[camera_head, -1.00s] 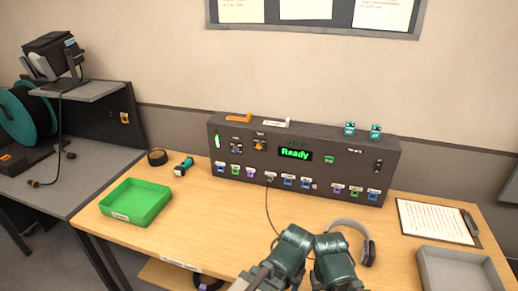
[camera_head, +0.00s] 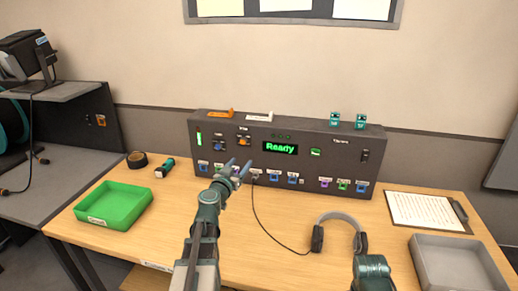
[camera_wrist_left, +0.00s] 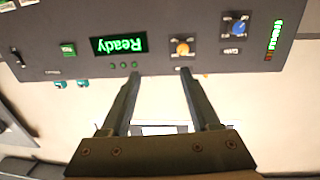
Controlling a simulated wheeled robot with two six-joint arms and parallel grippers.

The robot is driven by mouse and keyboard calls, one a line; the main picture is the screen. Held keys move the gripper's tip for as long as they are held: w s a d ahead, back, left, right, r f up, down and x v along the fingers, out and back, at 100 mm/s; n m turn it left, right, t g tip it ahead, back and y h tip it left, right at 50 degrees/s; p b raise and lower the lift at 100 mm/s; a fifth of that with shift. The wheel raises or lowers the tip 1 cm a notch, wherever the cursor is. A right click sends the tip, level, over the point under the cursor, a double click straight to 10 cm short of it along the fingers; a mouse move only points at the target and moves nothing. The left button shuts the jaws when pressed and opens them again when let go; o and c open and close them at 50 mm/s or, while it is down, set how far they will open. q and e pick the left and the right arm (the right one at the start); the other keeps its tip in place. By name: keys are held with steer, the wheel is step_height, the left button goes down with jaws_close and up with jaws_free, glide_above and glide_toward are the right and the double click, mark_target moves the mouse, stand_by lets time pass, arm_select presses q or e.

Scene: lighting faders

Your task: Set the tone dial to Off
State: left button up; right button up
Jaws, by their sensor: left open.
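The dark console (camera_head: 290,160) stands at the back of the table. Its upper left holds a blue dial (camera_head: 219,146) and an orange dial (camera_head: 243,141); their small labels are too blurred to tell which is the tone dial. My left gripper (camera_head: 238,169) is open and empty, in front of the console and below these dials in the head view. In the upside-down left wrist view, the orange dial (camera_wrist_left: 182,48) lies just beyond one fingertip of the left gripper (camera_wrist_left: 161,75), and the blue dial (camera_wrist_left: 236,26) is farther right. My right gripper is out of view.
The console's display (camera_head: 280,148) reads "Ready". Several coloured controls line its lower edge. A cable runs from it to the headphones (camera_head: 338,225). A green tray (camera_head: 113,223) is at left, a grey tray (camera_head: 425,248) and clipboard (camera_head: 425,210) at right.

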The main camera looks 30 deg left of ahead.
mark_target(242, 142)
arm_select(q)
steer(key=shift+n+y, duration=0.6)
steer(key=shift+y, duration=0.3)
steer(key=a+x, duration=0.1)
steer(key=x, duration=0.3)
steer(key=a+x, duration=0.1)
steer(key=x, duration=0.4)
steer(key=a+x, duration=0.1)
steer(key=x, duration=0.4)
steer(key=shift+s+a+r, duration=0.2)
steer(key=shift+s+r, duration=0.05)
steer(key=shift+s, duration=0.05)
jaws_close()
